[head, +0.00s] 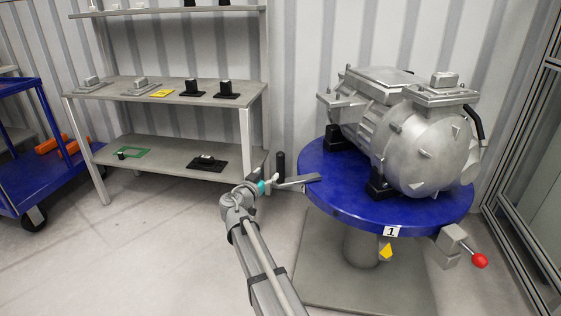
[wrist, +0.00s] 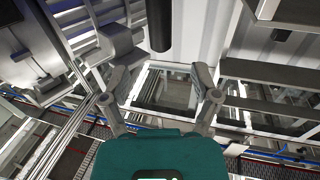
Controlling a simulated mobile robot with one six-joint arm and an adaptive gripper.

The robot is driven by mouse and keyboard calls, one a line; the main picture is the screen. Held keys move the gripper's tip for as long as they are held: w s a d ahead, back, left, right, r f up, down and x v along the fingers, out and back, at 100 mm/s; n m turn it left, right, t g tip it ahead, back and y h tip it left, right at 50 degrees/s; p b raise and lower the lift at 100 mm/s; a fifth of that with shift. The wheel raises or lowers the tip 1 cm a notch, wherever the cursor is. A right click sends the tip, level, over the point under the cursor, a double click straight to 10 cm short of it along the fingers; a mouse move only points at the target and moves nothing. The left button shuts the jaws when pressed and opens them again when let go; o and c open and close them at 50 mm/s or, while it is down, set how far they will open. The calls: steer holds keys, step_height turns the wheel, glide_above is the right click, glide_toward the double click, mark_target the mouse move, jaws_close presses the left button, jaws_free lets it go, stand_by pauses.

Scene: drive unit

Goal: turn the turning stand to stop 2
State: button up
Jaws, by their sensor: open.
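The turning stand has a round blue top (head: 345,205) carrying a grey metal drive unit (head: 415,145). A white plate marked "1" (head: 391,231) sits on its rim, just above a yellow pointer (head: 386,251). A grey bar (head: 298,181) sticks out from the left of the top, with an upright black grip (head: 281,163) at its end. The grip also shows in the wrist view (wrist: 160,25). My gripper (head: 273,184) is open and empty beside the grip. In the wrist view my gripper's fingers (wrist: 160,78) are spread, and the grip appears ahead of them, between their lines. I cannot tell the exact gap.
A lever with a red knob (head: 480,260) sticks out at the stand's right front. A grey shelf rack (head: 180,100) with small parts stands at the back left, a blue cart (head: 30,185) at far left. A glazed frame (head: 530,150) is close on the right. Floor at left front is clear.

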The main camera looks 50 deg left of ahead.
mark_target(278, 162)
steer(key=x, duration=1)
steer(key=shift+c, duration=0.3)
jaws_close()
